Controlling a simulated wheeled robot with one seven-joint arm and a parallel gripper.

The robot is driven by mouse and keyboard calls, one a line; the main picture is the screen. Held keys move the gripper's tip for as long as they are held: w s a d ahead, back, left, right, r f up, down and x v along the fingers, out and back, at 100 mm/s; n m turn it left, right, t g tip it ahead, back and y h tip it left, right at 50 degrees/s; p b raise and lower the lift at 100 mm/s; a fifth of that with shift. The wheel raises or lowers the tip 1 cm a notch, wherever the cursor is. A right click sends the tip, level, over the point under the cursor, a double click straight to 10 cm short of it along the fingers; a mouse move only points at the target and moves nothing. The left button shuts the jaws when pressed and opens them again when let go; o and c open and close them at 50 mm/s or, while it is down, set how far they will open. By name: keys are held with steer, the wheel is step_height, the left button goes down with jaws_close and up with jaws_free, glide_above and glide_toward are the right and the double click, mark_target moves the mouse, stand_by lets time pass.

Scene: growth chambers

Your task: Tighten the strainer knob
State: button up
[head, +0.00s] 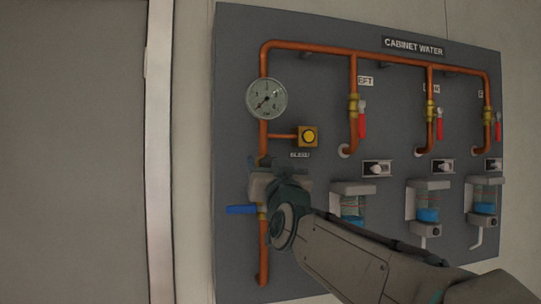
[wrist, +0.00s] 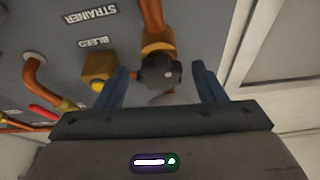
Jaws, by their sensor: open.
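The strainer knob (wrist: 160,72) is a dark, lobed knob on a brass fitting (wrist: 158,42) on the copper pipe, seen in the wrist view. My gripper (wrist: 160,67) is open, with one blue finger on each side of the knob. Gaps show between the fingers and the knob; I cannot tell whether either touches it. In the head view my gripper (head: 266,184) is in front of the left vertical pipe, below the gauge, and it hides the knob there. The STRAINER label (wrist: 90,15) shows in the wrist view.
A yellow bleed button (head: 309,136) sits just above and right of my gripper, and a blue lever (head: 241,210) just below left. A pressure gauge (head: 267,98) is above. Red-handled valves (head: 362,122) and blue-filled bottles (head: 353,208) line the panel's right. A door (head: 75,150) is left.

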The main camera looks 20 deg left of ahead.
steer(key=shift+w+a+r, duration=0.3)
steer(key=shift+w+a, duration=0.05)
steer(key=shift+w, duration=0.2)
steer(key=c, duration=1)
